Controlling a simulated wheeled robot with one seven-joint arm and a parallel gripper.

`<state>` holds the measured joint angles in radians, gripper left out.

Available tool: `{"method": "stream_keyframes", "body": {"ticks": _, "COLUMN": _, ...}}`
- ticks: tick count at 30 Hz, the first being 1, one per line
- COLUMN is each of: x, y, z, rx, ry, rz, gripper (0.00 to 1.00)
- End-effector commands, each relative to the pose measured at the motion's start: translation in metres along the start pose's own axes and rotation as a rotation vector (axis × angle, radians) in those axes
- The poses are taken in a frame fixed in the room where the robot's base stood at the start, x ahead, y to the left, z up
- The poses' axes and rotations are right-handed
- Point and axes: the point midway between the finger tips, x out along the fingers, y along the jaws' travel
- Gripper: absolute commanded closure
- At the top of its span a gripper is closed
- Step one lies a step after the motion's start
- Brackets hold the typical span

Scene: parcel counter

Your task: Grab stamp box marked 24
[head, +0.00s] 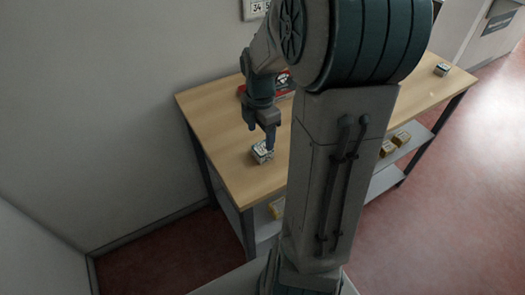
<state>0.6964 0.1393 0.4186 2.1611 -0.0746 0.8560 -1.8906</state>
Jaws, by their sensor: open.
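A small white and dark box (261,154) sits on the near left part of the wooden counter (221,109). My gripper (266,140) points down right at this box, open; I cannot tell whether its fingers touch the box or only overlap it in view. A second small box (442,69) of similar look stands alone near the counter's far right end. The markings on both boxes are too small to read, so I cannot tell which one bears 24.
A red and dark flat item (283,84) lies behind my gripper, partly hidden by my arm. A numbered sign (256,8) hangs on the wall. My arm hides the counter's middle.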

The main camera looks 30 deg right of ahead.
Motion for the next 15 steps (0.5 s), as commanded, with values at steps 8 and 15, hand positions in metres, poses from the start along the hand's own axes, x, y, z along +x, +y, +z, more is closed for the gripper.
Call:
{"method": "stream_keyframes", "body": {"ticks": 8, "x": 0.025, "y": 0.000, "z": -0.001, "rx": 0.000, "ry": 0.001, "rz": -0.001, "gripper": 0.31}}
{"method": "stream_keyframes", "body": {"ticks": 15, "x": 0.060, "y": -0.001, "z": -0.003, "rx": -0.001, "ry": 0.002, "rz": -0.001, "gripper": 0.31}}
